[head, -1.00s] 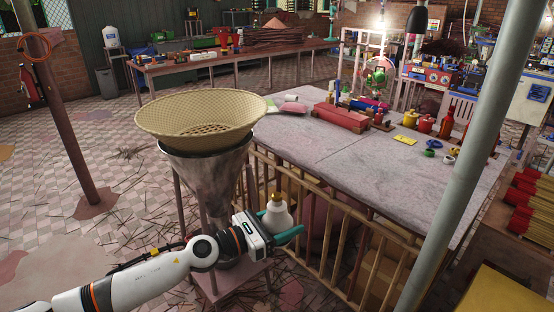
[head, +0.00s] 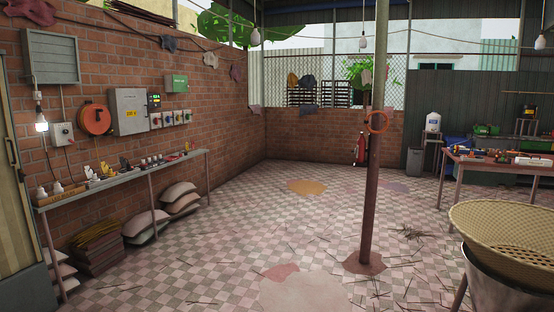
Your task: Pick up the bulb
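Neither of my grippers is in view now, so the white bulb seen at my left gripper a second ago is out of sight. A lit bulb (head: 41,126) hangs on the left brick wall below a louvred vent. Unlit white bulbs hang overhead, one near the back left (head: 255,38), one at the back middle (head: 363,43) and one at the right edge (head: 540,43). Small white bulb-like items (head: 58,187) stand at the near end of the wall shelf; they are too small to tell surely.
The long shelf (head: 130,178) runs along the left wall, with sacks (head: 178,194) beneath. A reddish post (head: 373,190) stands in the middle. A woven basket (head: 510,230) on a metal cone (head: 490,288) is at lower right. The tiled floor (head: 235,220) between is mostly open, with scattered sticks.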

